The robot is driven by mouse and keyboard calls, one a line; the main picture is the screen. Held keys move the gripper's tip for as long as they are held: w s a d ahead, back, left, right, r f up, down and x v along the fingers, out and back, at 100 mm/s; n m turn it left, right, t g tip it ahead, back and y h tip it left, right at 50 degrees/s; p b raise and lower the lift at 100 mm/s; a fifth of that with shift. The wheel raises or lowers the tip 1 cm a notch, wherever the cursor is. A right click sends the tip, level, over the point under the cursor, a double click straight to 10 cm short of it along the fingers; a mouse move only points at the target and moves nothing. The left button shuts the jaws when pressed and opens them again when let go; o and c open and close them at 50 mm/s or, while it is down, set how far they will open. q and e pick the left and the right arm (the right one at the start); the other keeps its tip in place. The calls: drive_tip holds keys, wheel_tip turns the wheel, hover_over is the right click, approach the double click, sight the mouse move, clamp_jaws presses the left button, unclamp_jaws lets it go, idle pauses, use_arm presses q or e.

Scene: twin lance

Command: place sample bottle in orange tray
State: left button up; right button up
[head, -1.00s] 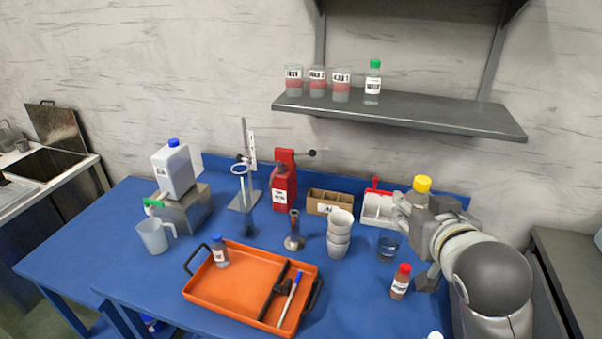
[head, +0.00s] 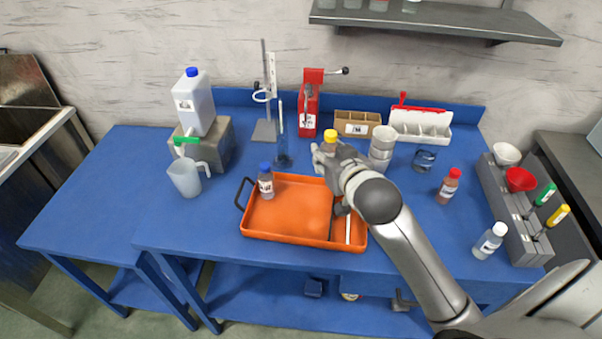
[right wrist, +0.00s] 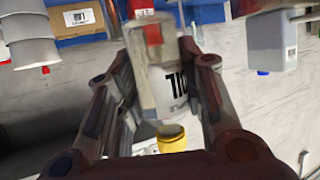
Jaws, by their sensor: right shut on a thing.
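My right gripper (head: 328,158) is shut on a sample bottle with a yellow cap (head: 330,136); its body is mostly hidden by the fingers in the head view. In the right wrist view the bottle's pale, labelled body (right wrist: 160,75) sits between the two fingers, with the yellow cap (right wrist: 171,138) below it. The orange tray (head: 288,215) lies on the blue table. My left gripper is not in view.
A blue-capped bottle (head: 266,185) stands in the tray's back left corner. A pen-like item (head: 348,229) lies at its right side. Stacked white cups (head: 382,148), a glass beaker (head: 425,160) and a red-capped bottle (head: 448,187) stand to the right. The tray's middle is clear.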

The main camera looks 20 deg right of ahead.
drive_tip(key=f+x, duration=0.1)
drive_tip(key=x, duration=0.4)
drive_tip(key=f+p+x, duration=0.1)
drive_tip(key=x, duration=0.4)
drive_tip(key=s+f+x, duration=0.1)
drive_tip(key=x, duration=0.4)
drive_tip(key=shift+w+p, duration=0.15)
drive_tip(key=shift+p, duration=0.15)
drive_tip(key=shift+w+f, duration=0.45)
drive_tip(key=shift+f, duration=0.2)
wheel_tip(320, 180, down, 2)
drive_tip(key=shift+f+p, duration=0.15)
drive_tip(key=shift+p, duration=0.2)
drive_tip(key=shift+f, duration=0.25)
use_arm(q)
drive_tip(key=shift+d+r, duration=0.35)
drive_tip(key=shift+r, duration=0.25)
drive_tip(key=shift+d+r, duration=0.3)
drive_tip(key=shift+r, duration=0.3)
use_arm(e)
drive_tip(key=shift+f, duration=0.1)
